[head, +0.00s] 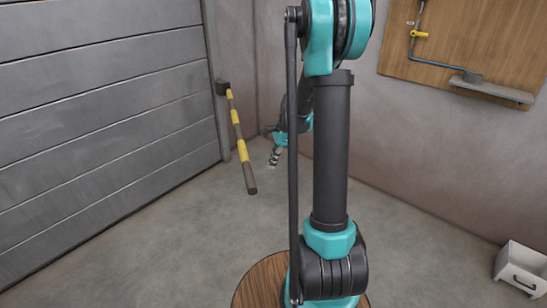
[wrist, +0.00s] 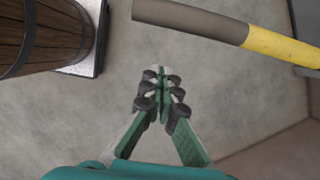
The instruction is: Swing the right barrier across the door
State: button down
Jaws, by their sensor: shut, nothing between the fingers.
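The right barrier (head: 236,124) is a yellow and dark striped bar in the head view. It runs from a bracket on the post (head: 215,60) beside the door and sticks out into the room, its free end towards me. The grey slatted door (head: 100,105) fills the left; the bar is not across it. My gripper (head: 273,160) is to the right of the bar, small and partly behind my arm. In the wrist view my gripper (wrist: 160,72) is shut and empty, with the bar's dark end and yellow band (wrist: 225,28) beyond the fingertips. I see no contact.
A wooden barrel (wrist: 45,35) stands on a plate (wrist: 95,40) at the wrist view's upper left. A wooden wall board (head: 470,45) with a small shelf (head: 492,88) and a pale box (head: 522,268) are at the right. The floor around the bar is clear.

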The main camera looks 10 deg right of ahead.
jog(key=a+f, duration=0.5)
jog(key=shift+a, duration=0.15)
jog(key=shift+f, duration=0.1)
